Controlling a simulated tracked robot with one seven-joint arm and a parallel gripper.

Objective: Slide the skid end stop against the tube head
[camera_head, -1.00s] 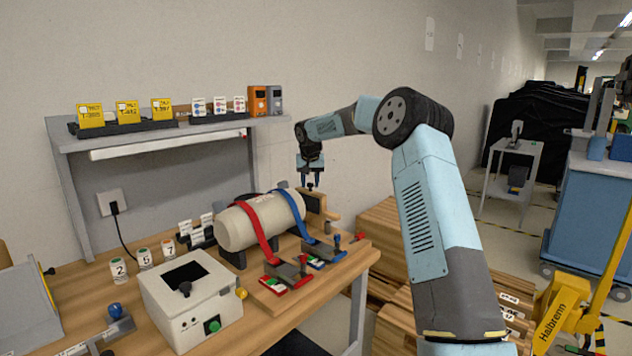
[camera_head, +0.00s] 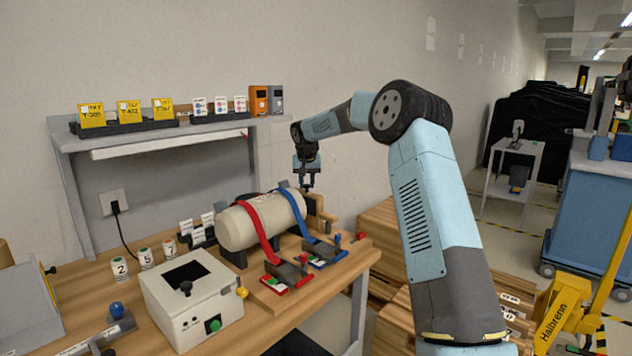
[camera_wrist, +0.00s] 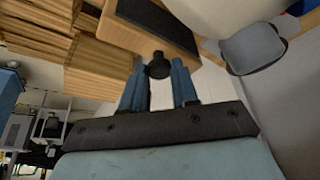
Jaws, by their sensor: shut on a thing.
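The cream tube (camera_head: 240,228) lies in dark cradles on a wooden skid, under a red strap and a blue strap. The wooden end stop (camera_head: 316,212) stands at its right end, by the blue-strapped head. In the wrist view the end stop (camera_wrist: 180,38) shows a dark pad and a black knob (camera_wrist: 158,66). My gripper (camera_head: 308,185) is shut on the knob from above; its blue fingers (camera_wrist: 159,76) flank it in the wrist view. The tube's pale head (camera_wrist: 215,12) is very close to the pad; whether they touch I cannot tell.
Red and blue strap ratchets (camera_head: 285,273) lie on the skid in front of the tube. A white box (camera_head: 190,300) stands at front left, with numbered pots (camera_head: 145,258) behind it. A shelf (camera_head: 165,133) runs above. Wooden pallets (camera_head: 385,240) stand beyond the bench's right edge.

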